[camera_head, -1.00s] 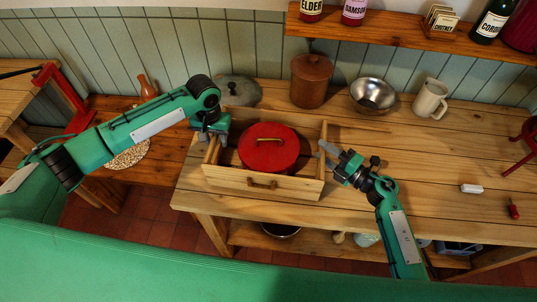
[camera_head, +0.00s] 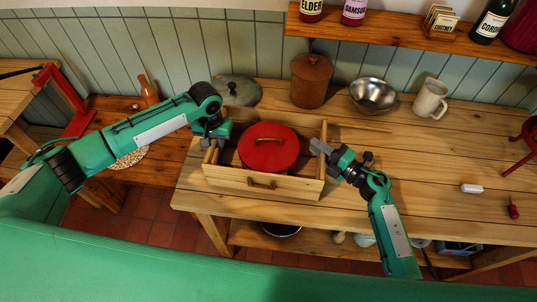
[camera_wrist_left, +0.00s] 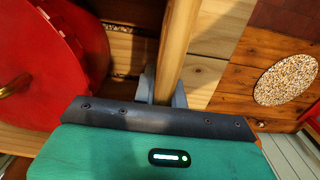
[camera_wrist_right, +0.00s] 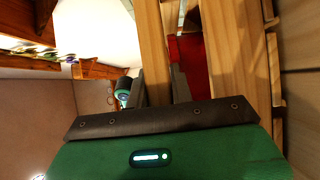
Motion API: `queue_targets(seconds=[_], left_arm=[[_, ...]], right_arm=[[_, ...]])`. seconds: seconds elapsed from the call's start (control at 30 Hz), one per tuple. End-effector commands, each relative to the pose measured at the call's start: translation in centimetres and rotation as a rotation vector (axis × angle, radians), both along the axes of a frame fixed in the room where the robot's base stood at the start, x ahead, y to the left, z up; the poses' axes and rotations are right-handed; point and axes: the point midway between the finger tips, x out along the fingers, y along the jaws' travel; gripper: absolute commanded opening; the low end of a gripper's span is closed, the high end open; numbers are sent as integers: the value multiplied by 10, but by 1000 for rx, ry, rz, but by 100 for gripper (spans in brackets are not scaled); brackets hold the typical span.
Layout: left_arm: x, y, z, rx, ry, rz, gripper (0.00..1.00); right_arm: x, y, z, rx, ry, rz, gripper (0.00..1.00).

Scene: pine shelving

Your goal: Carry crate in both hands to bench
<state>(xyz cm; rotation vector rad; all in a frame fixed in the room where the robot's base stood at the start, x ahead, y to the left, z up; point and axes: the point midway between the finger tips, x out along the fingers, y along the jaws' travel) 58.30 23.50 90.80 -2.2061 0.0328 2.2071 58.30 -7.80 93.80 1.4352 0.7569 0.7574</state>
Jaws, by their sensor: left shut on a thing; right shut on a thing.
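The wooden crate (camera_head: 225,178) sits at the left part of the pine bench (camera_head: 400,185). The crate looks level. I cannot tell whether its bottom touches the bench.
Behind the crate stand a grey lidded pot (camera_head: 240,91), a brown canister (camera_head: 311,80), a metal bowl (camera_head: 373,95) and a cream mug (camera_head: 430,98). A white block (camera_head: 471,188) and a small red item (camera_head: 513,209) lie to the right. The bench between is clear.

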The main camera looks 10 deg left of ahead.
Motion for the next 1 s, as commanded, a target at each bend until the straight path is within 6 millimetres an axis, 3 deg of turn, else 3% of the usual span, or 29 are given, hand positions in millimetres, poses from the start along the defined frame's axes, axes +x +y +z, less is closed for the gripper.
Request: queue_targets(seconds=[0.47,1.0], left_arm=[[2,0,11,-1,-4,1,0],[2,1,46,0,-5,2,0]], right_arm=[[1,0,11,1,-3,0,0],[1,-1,45,1,-4,-1,0]])
